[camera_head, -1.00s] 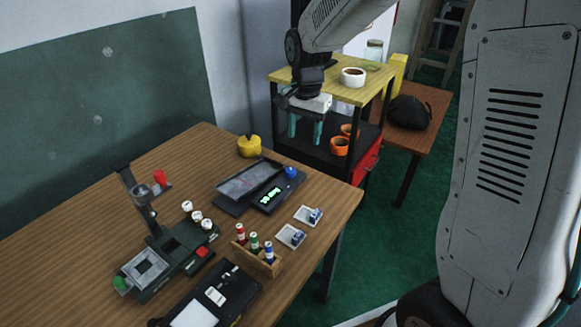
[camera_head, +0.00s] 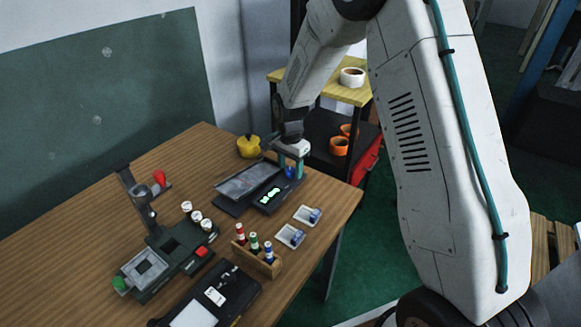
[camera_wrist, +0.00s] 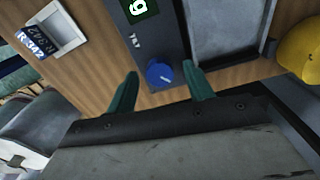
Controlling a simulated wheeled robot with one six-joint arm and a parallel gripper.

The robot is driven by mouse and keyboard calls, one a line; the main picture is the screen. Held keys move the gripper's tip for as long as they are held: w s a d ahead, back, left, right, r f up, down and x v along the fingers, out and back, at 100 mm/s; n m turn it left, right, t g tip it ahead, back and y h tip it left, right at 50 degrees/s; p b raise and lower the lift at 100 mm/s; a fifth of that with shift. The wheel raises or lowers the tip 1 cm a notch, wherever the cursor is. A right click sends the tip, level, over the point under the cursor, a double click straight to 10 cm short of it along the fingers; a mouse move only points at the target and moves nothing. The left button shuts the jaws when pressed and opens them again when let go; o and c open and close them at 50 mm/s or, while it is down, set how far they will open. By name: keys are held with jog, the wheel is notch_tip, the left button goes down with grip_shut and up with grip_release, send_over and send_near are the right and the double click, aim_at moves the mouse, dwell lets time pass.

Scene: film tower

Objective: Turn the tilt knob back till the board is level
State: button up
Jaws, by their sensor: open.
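The blue tilt knob (camera_head: 290,173) sits at the right end of a dark device with a lit green display (camera_head: 269,196). The device's grey board (camera_head: 247,181) lies behind the display; whether it is level I cannot tell. In the wrist view the knob (camera_wrist: 159,73) shows beside the printed label, between my two teal fingers. My gripper (camera_head: 292,164) is open, pointing down over the knob's end of the device. Gaps show between the knob and both fingers, so it is not gripped. The wrist view also shows part of the board (camera_wrist: 222,32).
A yellow rounded object (camera_head: 249,146) stands behind the device. Two small white trays (camera_head: 290,236) lie in front, near a wooden rack of coloured tubes (camera_head: 258,262). A film splicer-like apparatus (camera_head: 170,258) stands left. The right table edge is close.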

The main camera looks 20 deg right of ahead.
jog(key=shift+f, duration=0.15)
jog(key=c, duration=1)
jog(key=shift+o, duration=0.2)
jog(key=shift+n, duration=0.3)
jog(key=n, duration=0.5)
jog(key=shift+n, duration=2.3)
jog(key=o, duration=1)
jog(key=shift+c, duration=0.2)
